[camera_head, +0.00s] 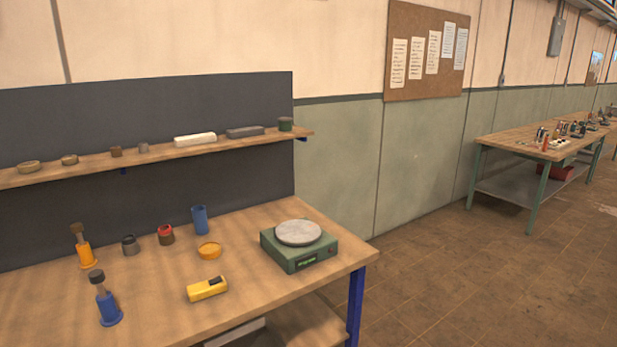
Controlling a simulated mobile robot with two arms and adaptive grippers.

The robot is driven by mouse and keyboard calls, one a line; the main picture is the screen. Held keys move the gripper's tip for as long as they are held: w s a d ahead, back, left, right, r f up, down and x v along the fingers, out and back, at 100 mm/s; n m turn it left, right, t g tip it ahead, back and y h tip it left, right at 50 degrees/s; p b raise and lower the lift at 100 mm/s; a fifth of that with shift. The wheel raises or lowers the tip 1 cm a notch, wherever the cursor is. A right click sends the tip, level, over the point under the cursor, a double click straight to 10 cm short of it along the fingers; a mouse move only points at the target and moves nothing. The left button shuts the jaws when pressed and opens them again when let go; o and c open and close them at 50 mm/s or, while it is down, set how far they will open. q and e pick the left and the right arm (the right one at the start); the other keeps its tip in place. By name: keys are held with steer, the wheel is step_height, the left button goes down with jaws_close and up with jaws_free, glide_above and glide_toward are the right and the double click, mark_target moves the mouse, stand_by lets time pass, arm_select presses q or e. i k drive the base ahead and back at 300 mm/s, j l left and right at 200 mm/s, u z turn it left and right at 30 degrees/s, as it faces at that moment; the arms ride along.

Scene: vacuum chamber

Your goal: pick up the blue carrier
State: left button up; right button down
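A blue holder (109,309) with a round flanged base and a dark-topped plug stands upright at the front left of the wooden workbench (150,300); it looks like the blue carrier. An orange holder (84,254) of the same shape stands behind it to the left. A plain blue cylinder (200,220) also stands upright, further back near the middle of the bench. Neither of my grippers is in view, and nothing touches these things.
A grey cup (130,246), a red-topped cup (166,235), an orange dish (209,250), a yellow device (207,288) and a green scale (299,245) stand on the bench. A shelf (165,151) with small parts runs above the back. Another bench (520,147) stands far right.

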mark_target(111, 316)
steer(key=j+u, duration=0.1)
steer(key=u, duration=0.3)
steer(key=j+u, duration=0.15)
steer(key=u, duration=0.25)
steer(key=j+u, duration=0.1)
steer(key=u, duration=0.3)
